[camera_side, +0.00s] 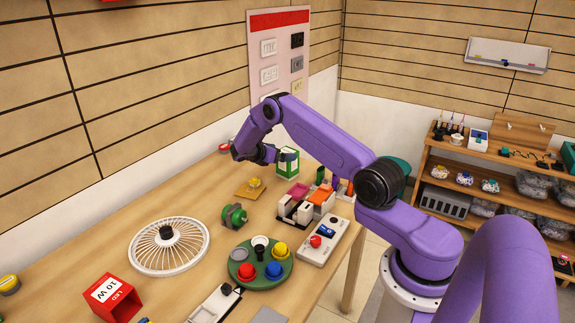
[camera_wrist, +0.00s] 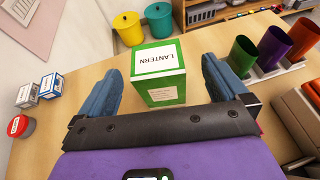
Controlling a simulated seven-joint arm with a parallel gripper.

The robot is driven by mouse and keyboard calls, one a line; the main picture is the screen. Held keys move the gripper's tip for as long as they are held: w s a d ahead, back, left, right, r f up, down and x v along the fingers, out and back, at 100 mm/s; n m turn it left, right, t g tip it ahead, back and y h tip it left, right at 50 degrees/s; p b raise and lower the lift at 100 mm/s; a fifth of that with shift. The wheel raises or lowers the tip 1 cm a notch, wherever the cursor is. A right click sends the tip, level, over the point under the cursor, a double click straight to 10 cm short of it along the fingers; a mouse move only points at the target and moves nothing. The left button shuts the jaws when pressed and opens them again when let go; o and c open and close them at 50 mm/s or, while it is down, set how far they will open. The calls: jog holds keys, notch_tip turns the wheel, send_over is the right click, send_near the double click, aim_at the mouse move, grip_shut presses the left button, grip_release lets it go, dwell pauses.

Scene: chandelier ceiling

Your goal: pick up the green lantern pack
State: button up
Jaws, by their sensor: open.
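The green lantern pack (camera_wrist: 160,92) is a green box with white label panels, upright on the wooden table. In the wrist view it lies ahead of my gripper (camera_wrist: 165,80), roughly between the two blue fingers, which are spread apart. The fingers do not appear to touch it. In the side view the pack (camera_side: 288,163) stands just right of my gripper (camera_side: 268,155), whose fingertips are hard to make out there. The front of the pack's lower part is close to my gripper's dark palm edge.
Green, purple and red cups (camera_wrist: 274,46) stand in a row to the right. Small boxes (camera_wrist: 50,85) and a red-banded tin (camera_wrist: 19,127) are at left. A white fan grille (camera_side: 168,246) lies nearer along the table.

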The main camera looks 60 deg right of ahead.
aim_at(287, 151)
jog(key=shift+w+x, duration=0.15)
jog(key=shift+x, duration=1.15)
jog(key=shift+w+x, duration=0.1)
jog(key=shift+x, duration=1.25)
jog(key=c, duration=1.3)
